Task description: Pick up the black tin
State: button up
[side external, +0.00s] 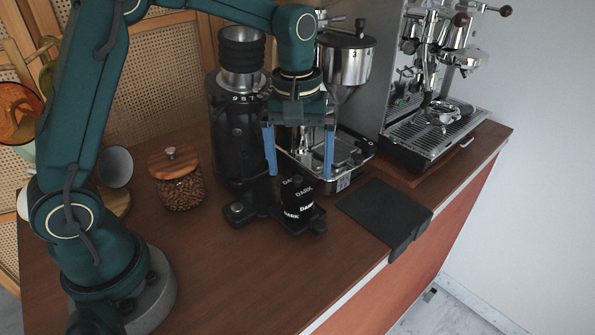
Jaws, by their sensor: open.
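The black tin (297,203) stands upright near the middle of the counter and bears white "DARK" lettering. My gripper (300,170) points down with its two blue fingers spread wide. In the picture, the fingertips are to the left and right of the tin's top, roughly at or above its height. Nothing is between the fingers that I can see held. How far the gripper is from the tin in depth cannot be told from this one view.
A low black stand (240,211) adjoins the tin. A black grinder (236,135) and a steel machine (345,150) stand behind. A black mat (375,212) lies at right over the counter edge. A wooden-lidded bean jar (179,192) is left. The front counter (250,285) is clear.

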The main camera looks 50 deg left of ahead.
aim_at(298, 192)
jog(key=shift+s+f, duration=0.2)
jog(key=shift+f, duration=3)
jog(key=c, duration=1.5)
